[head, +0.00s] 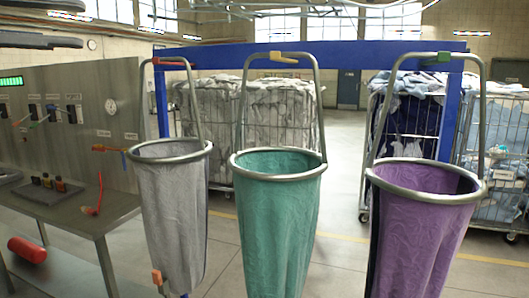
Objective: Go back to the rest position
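My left gripper (82,24) shows at the top left edge as two dark fingers, one above the other with a gap between them. It is open, with nothing seen between the fingers, and apart from the bags. My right gripper is not in view. Three sling bags hang in metal hoops from a blue rail (350,54): a grey bag (172,215), a teal bag (280,225) and a purple bag (425,235). Their hangers meet the rail at a red, a yellow and a green clip. The lower ends of the teal and purple bags are cut off.
A metal panel (85,85) with switches and a gauge stands at left behind a metal table (85,218). Wire carts of white (215,110) and blue laundry (500,140) stand behind the bags.

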